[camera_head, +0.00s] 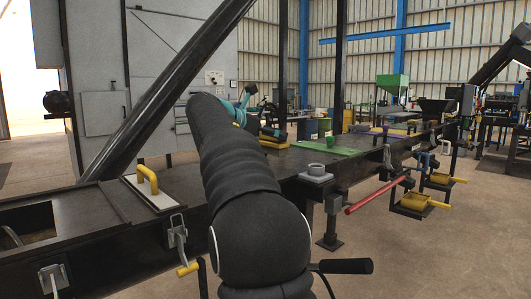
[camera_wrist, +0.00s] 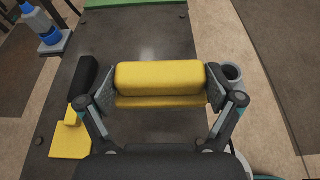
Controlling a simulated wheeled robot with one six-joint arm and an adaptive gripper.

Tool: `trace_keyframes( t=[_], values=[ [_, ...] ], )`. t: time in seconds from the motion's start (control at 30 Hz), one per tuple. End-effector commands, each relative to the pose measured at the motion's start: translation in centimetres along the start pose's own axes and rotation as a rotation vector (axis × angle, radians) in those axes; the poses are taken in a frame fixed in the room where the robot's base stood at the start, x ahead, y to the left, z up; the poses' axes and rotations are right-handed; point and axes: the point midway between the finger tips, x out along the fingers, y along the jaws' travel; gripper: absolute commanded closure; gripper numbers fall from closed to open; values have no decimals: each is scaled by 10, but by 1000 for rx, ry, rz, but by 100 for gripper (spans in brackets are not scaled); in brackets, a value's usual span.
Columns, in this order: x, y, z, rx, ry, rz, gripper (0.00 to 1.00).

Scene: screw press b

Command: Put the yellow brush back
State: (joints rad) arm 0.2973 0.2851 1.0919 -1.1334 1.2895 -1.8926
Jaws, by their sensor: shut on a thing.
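In the wrist view my gripper (camera_wrist: 160,88) is shut on a long yellow block that looks like the yellow brush (camera_wrist: 160,76). One dark pad presses on each of its ends. The block lies across the jaws, above the dark bench top (camera_wrist: 140,35); bristles are not visible, and I cannot tell whether it touches the bench. In the head view my gripper (camera_head: 247,108) is mostly hidden behind my arm, over the bench (camera_head: 215,165), and I cannot make out the held block there.
A yellow plate (camera_wrist: 70,143) with a black bar (camera_wrist: 84,82) lies left of my gripper. A grey round cup (camera_wrist: 232,72) stands at the right. A blue bottle (camera_wrist: 43,24) is at the far left. In the head view a green mat (camera_head: 330,150) and red bar (camera_head: 375,195) lie right.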

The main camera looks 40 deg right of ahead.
Motion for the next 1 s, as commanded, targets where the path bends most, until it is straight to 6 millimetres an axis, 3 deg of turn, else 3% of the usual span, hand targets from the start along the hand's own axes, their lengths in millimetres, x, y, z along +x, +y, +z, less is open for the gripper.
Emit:
trace_keyframes(
  t=[0.2, 0.57, 0.97, 1.0],
  values=[
    [4, 17, -10, 2, 0, -1, 48],
    [17, 16, -47, 0, 0, -1, 48],
    [18, 16, -50, 2, 0, 0, 48],
    [18, 17, -50, 2, 0, 0, 0]
  ],
)
